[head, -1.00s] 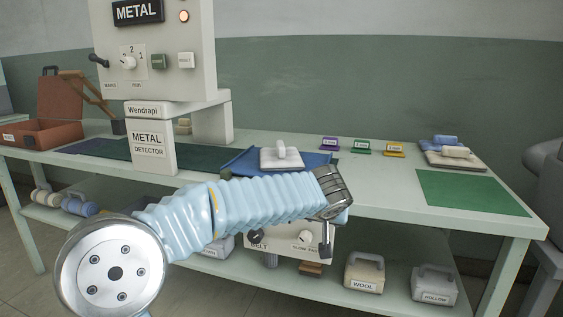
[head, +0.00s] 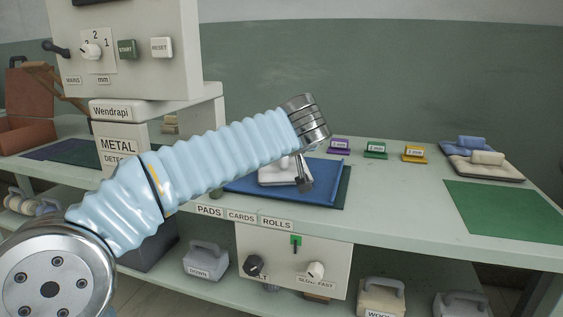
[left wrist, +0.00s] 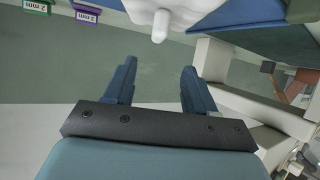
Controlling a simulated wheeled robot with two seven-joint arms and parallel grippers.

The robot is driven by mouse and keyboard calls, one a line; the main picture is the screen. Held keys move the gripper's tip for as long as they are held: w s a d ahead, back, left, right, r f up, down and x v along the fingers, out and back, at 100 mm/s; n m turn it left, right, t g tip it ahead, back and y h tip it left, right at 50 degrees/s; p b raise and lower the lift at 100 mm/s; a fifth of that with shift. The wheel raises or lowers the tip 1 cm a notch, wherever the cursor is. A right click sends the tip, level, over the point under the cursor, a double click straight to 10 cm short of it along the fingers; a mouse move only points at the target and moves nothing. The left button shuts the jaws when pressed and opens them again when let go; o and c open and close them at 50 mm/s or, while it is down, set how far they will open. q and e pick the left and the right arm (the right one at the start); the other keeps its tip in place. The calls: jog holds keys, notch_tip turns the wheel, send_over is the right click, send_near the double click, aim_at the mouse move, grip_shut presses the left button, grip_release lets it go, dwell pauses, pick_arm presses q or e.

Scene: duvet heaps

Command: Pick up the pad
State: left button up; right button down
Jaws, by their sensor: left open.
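A white pad (head: 277,175) with a knob-like handle lies on a blue tray (head: 326,180) in the middle of the table, partly hidden behind my left arm in the head view. In the left wrist view the white pad (left wrist: 190,8) shows at the top edge, its rounded knob (left wrist: 160,26) pointing toward the gap between my fingers. My left gripper (left wrist: 157,85) is open and empty, with the knob beyond its fingertips and apart from them. My right gripper is not in view.
A metal detector (head: 125,50) stands on the left. Purple, green and yellow label blocks (head: 375,150) line the back. Folded pads with rolls (head: 484,165) lie at the back right, beside a green mat (head: 503,210). A control box (head: 293,262) hangs below the front edge.

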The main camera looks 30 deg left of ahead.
pick_arm(q)
jog(key=x, duration=0.7)
jog(key=shift+p, duration=0.4)
jog(key=p+x, duration=0.1)
jog(key=x, duration=0.4)
jog(key=shift+w+d+f, duration=0.1)
jog(key=shift+d+f, duration=0.05)
grip_shut()
